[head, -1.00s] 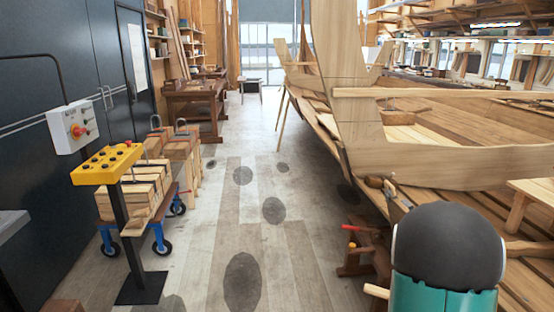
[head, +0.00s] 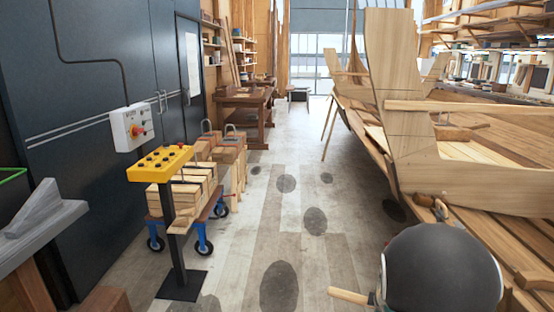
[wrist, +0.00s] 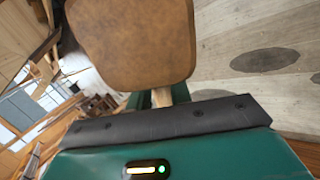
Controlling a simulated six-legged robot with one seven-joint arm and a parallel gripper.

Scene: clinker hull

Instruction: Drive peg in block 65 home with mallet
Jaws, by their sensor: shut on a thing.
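The mallet shows in the wrist view as a broad brown head (wrist: 130,42) with a pale wooden handle (wrist: 181,93). My gripper (wrist: 160,98) is shut on this handle, and the head is beyond the jaws. In the head view a pale wooden stick (head: 350,297), likely the mallet's handle end, juts out left of my dark rounded arm part. The jaws are hidden there. I cannot make out block 65 or its peg in either view.
A grey bench (head: 35,232) with a grey wedge-shaped piece (head: 42,205) is at the left edge. A yellow button pedestal (head: 160,164) and a cart of timber (head: 200,185) stand left of centre. The wooden hull (head: 480,186) fills the right. The floor (head: 270,230) between is clear.

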